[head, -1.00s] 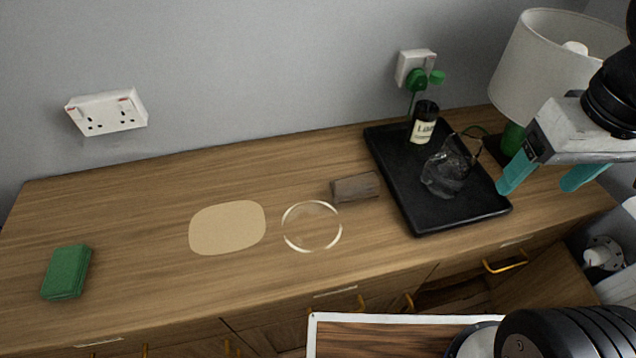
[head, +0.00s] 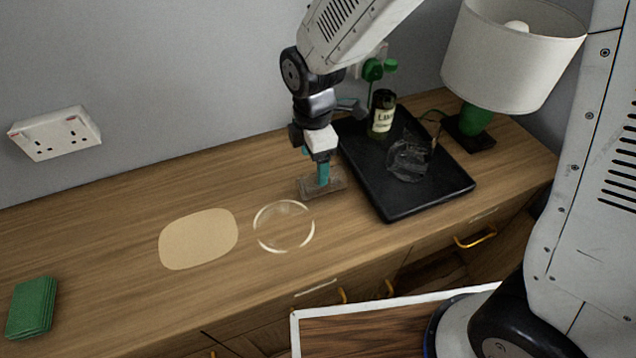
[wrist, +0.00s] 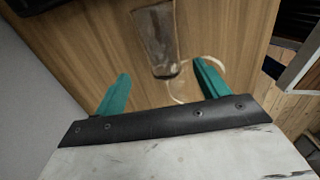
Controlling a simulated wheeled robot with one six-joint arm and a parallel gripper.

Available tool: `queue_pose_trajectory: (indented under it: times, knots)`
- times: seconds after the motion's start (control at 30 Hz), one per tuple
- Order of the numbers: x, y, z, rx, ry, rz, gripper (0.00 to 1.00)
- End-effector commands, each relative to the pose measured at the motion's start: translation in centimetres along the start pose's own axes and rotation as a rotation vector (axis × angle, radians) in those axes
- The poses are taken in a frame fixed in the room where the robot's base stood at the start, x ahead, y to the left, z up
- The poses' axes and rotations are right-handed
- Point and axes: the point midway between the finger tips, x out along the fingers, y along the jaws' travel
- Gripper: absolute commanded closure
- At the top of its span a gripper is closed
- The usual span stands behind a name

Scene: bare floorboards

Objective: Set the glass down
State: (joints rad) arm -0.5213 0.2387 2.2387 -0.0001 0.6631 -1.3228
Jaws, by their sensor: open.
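A see-through, grey-brown glass (head: 309,188) lies on its side on the wooden top, left of the black tray. In the wrist view the glass (wrist: 154,38) points away from me, its thick end near the fingertips. My gripper (head: 322,178) is over it, pointing down, and hides part of it in the head view. In the wrist view my gripper (wrist: 162,70) is open, with teal fingers on either side of the thick end. I cannot tell whether they touch it. A pale ring (head: 257,232) marks the wood left of the glass.
The black tray (head: 398,211) holds a dark bottle (head: 382,118) and a clear glass vessel (head: 407,162). A lamp (head: 512,52) stands behind on the right. A tan patch (head: 198,239) and a green stack (head: 32,307) lie left. Bare wood lies between them.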

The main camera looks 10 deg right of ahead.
Motion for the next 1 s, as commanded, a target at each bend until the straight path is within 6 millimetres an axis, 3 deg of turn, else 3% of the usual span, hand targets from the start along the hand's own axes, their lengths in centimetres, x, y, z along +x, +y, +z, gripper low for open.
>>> queue_pose_trajectory:
  times: [0.5,0.83,0.87,1.0]
  knots:
    - [6.7,-0.5,0.7,-0.004,-0.001,-0.004,0.27]
    - [7.6,-0.5,0.6,-0.003,0.0,-0.001,0.27]
    - [7.6,-0.5,0.6,-0.003,0.0,-0.001,0.3]
    - [7.6,-0.5,0.6,-0.003,0.0,-0.001,0.69]
